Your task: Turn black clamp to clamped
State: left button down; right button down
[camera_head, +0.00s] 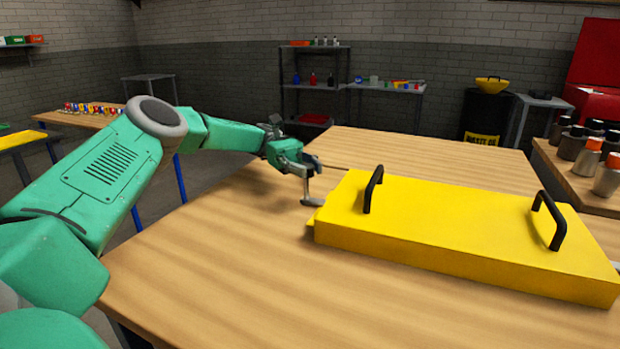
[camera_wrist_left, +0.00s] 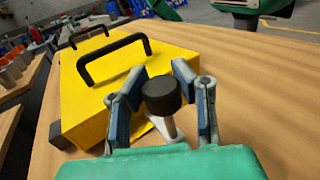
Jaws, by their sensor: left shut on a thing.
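The black clamp shows in the left wrist view as a round black knob (camera_wrist_left: 161,95) on a pale grey stem, between my finger pads. In the head view its grey lower part (camera_head: 312,202) is beside the left end of the yellow box (camera_head: 440,255). My left gripper (camera_head: 308,170) is over the clamp and is shut on its black knob; the fingers also show in the left wrist view (camera_wrist_left: 160,105). The gripper hides most of the knob in the head view. My right gripper is not in view.
The yellow box has two black handles (camera_head: 373,189) (camera_head: 548,220) and lies on the wooden table (camera_head: 220,280). The table is bare in front and to the left. Several bottles (camera_head: 607,174) stand on a side table at the right. A shelf stands behind.

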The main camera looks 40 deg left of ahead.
pick_arm(q)
jog(key=shift+a+r, duration=0.1)
jog(key=shift+a, duration=0.05)
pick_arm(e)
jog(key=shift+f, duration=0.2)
pick_arm(q)
jog(key=c, duration=1.6)
grip_release()
jog(key=o, duration=0.4)
jog(key=shift+w+a, duration=0.1)
jog(key=shift+a+f, duration=0.25)
jog(key=shift+a, duration=0.05)
jog(key=shift+d+r, duration=0.1)
jog(key=shift+r, duration=0.05)
notch_tip(320, 180, up, 8)
jog(key=shift+r, duration=0.1)
jog(key=shift+w+a+r, duration=0.1)
jog(key=shift+a+r, duration=0.25)
jog(key=shift+r, duration=0.2)
jog(key=shift+d+r, duration=0.1)
jog(key=shift+d, duration=0.05)
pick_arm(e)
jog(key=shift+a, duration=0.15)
pick_arm(q)
jog(key=shift+d, duration=0.15)
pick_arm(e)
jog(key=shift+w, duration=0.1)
